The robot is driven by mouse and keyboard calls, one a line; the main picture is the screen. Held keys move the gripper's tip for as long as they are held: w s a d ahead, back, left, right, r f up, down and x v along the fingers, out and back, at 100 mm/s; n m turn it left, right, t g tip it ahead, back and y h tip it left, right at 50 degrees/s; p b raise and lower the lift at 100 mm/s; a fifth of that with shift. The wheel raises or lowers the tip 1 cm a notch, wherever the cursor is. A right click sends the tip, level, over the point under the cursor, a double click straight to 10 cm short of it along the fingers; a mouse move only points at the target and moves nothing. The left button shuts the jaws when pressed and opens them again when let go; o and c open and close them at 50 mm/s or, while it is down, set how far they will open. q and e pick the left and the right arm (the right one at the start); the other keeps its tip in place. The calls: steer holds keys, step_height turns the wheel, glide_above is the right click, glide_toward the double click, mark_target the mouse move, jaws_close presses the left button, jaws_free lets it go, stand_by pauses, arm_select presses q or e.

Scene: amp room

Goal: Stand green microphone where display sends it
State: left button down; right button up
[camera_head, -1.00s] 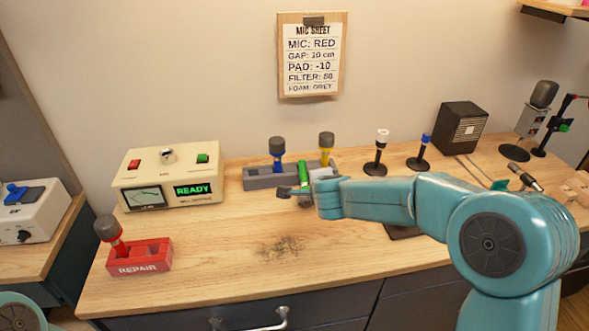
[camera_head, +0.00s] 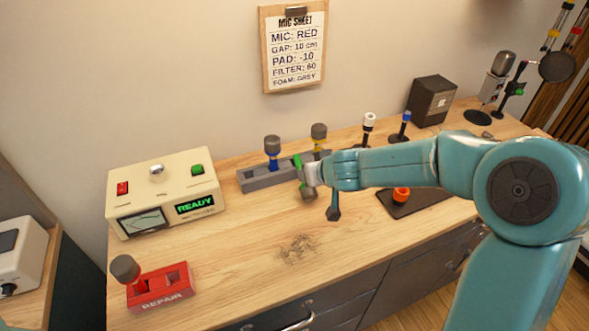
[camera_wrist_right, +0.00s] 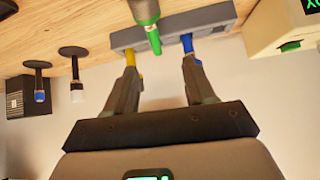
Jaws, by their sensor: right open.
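The green microphone (camera_head: 298,161) shows partly past my right gripper in the head view, in front of the grey rack (camera_head: 262,181). Its grey head looks to be at the lower end, toward the front of the bench. In the right wrist view the green microphone (camera_wrist_right: 153,38) is past and between the open fingertips, apart from both. My right gripper (camera_wrist_right: 160,65) is open and empty. I cannot tell whether the microphone lies on the bench or is raised. The cream display box (camera_head: 167,193) reads READY in green. My left gripper is not in view.
Blue (camera_head: 272,152) and yellow (camera_head: 319,137) microphones stand in the rack. A red REPAIR tray (camera_head: 160,291) holds a grey-headed red microphone. White (camera_head: 368,128) and blue (camera_head: 404,126) stand microphones and a dark speaker (camera_head: 431,101) are behind.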

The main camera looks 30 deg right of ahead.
steer(key=b, duration=0.2)
glide_above(312, 194)
step_height(312, 194, down, 5)
steer(key=shift+r, duration=0.15)
steer(key=b+x, duration=0.1)
steer(key=x, duration=0.4)
steer(key=shift+w+a+b, duration=0.2)
steer(key=shift+b, duration=0.1)
steer(key=shift+w+d+f, duration=0.2)
steer(key=shift+d+f, duration=0.05)
steer(key=x, duration=0.2)
steer(key=b+x, duration=0.1)
steer(key=x, duration=0.2)
steer(key=shift+s+d+f, duration=0.1)
steer(key=shift+s+f, duration=0.05)
steer(key=shift+f, duration=0.15)
steer(key=shift+s+r, duration=0.2)
steer(key=shift+w, duration=0.15)
steer(key=c, duration=0.7)
steer(key=shift+f, duration=0.1)
jaws_close()
